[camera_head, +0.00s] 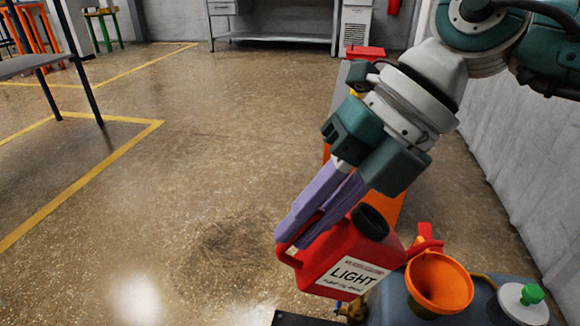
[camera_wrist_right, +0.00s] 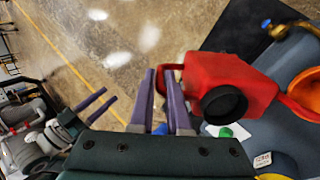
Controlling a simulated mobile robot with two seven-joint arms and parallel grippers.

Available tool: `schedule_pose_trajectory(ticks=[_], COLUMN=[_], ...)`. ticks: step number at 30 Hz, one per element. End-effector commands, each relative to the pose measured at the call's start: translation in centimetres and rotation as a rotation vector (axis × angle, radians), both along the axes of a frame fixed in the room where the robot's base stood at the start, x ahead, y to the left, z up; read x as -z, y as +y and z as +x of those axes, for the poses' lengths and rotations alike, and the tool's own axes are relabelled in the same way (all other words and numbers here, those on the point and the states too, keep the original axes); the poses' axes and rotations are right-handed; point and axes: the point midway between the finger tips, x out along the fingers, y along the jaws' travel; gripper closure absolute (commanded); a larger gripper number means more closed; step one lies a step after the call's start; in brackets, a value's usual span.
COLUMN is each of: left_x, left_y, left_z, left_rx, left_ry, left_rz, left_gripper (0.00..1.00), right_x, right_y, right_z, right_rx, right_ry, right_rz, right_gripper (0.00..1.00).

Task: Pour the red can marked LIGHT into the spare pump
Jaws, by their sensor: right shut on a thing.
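My right gripper (camera_head: 285,240) is shut on the handle of the red can (camera_head: 345,250), whose white label reads LIGHT. The can is held roughly upright, its dark mouth up, just left of an orange funnel (camera_head: 440,282). The funnel sits on a blue-grey pump body (camera_head: 385,305); I see no label marking it as spare. In the right wrist view the can (camera_wrist_right: 205,85) is right of the fingers, and the funnel (camera_wrist_right: 306,90) is at the right edge. My left gripper (camera_wrist_right: 98,106) shows only there, its fingers apart and empty.
A white cap with a green knob (camera_head: 530,295) is right of the funnel. A red piece (camera_head: 425,242) is behind the can. A wall (camera_head: 515,150) stands close on the right. A table (camera_head: 40,65) is far left; open floor (camera_head: 170,200) lies between.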

Motion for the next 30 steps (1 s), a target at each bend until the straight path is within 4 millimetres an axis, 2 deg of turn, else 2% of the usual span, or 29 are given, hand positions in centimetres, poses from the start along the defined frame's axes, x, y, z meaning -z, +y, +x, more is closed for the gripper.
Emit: schedule_pose_trajectory(ticks=[30], left_x=[0.9], left_y=[0.3], left_z=[0.0], left_rx=[0.007], left_ry=[-0.001], left_rz=[0.011], left_gripper=[0.54], right_x=[-2.0], right_y=[-1.0], right_z=[0.1], right_rx=[0.001], right_ry=[0.008], right_rz=[0.122], right_gripper=[1.00])
